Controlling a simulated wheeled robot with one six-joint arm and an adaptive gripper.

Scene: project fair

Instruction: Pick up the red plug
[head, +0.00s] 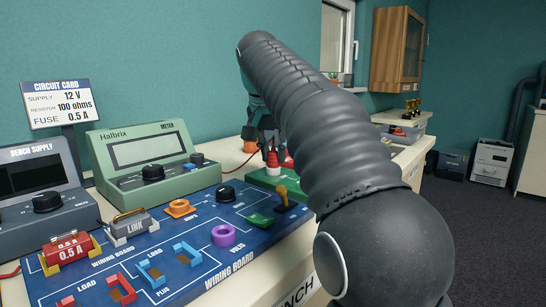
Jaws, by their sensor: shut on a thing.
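My gripper (272,150) points down behind my arm, above a green block (268,178) at the far end of the blue wiring board. It is shut on a small red piece, the red plug (273,158), whose lower end is at or just above the green block. I cannot tell whether they touch. A thin red lead (238,162) runs close by at the left. My arm hides the right side of the gripper and what lies behind it.
The blue wiring board (205,265) carries a grey link, a red fuse, coloured sockets and a yellow-handled switch (283,197). A green meter (148,155), a grey bench supply (40,195) and a circuit card (57,103) stand behind.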

